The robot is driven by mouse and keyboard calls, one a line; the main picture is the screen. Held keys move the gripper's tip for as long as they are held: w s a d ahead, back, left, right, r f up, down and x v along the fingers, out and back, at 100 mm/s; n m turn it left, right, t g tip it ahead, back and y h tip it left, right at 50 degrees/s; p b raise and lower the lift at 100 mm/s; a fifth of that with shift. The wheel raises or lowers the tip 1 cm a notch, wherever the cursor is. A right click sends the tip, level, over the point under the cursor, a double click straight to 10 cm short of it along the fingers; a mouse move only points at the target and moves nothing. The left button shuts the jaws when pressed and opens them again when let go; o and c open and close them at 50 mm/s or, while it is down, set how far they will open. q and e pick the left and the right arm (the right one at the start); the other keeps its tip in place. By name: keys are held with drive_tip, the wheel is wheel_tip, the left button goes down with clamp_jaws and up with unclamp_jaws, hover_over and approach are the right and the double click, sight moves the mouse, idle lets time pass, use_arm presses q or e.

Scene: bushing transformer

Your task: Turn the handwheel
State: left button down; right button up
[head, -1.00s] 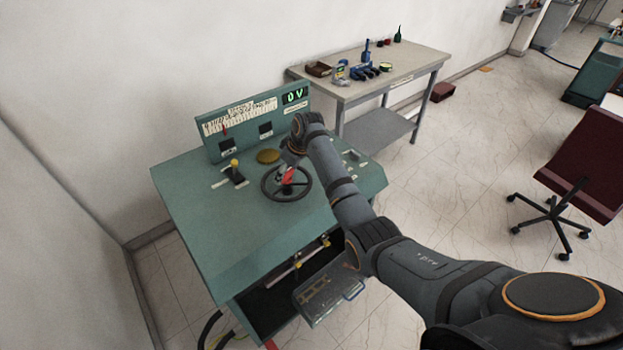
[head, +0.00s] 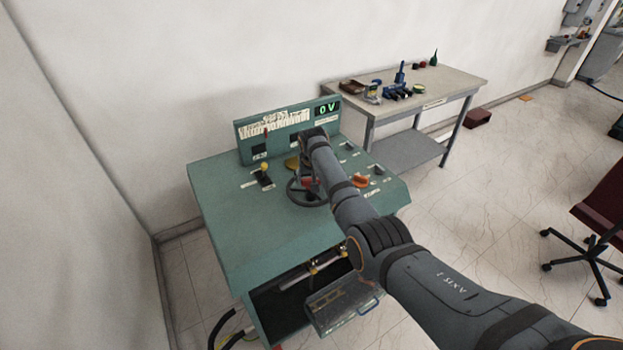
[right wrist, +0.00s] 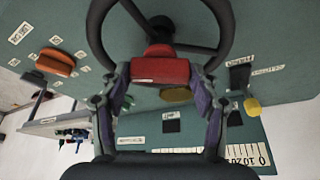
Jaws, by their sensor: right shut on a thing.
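The black handwheel (head: 296,199) sits on the sloping top of the green control desk (head: 235,215). In the right wrist view its rim (right wrist: 98,32) and dark hub (right wrist: 160,28) fill the top, with a red block (right wrist: 160,70) at the rim's near side. My right gripper (head: 307,178) is at the wheel, partly hidden by its own arm. In the right wrist view the right gripper (right wrist: 160,74) has its fingers on either side of the red block and is shut on the handwheel there. My left gripper is not in view.
A yellow-knobbed lever (head: 264,170) stands left of the wheel, an orange knob (head: 360,181) right of it. The display (head: 327,109) reads 0 V. A workbench (head: 430,91) with tools stands behind right. An open drawer (head: 340,306) juts out below the desk.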

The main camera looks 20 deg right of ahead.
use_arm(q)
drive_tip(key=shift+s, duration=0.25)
use_arm(e)
drive_tip(key=shift+m, duration=0.3)
drive_tip(key=o, duration=1.7)
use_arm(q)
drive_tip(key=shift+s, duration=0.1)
use_arm(e)
drive_tip(key=v, duration=1.2)
drive_tip(key=shift+a, duration=0.1)
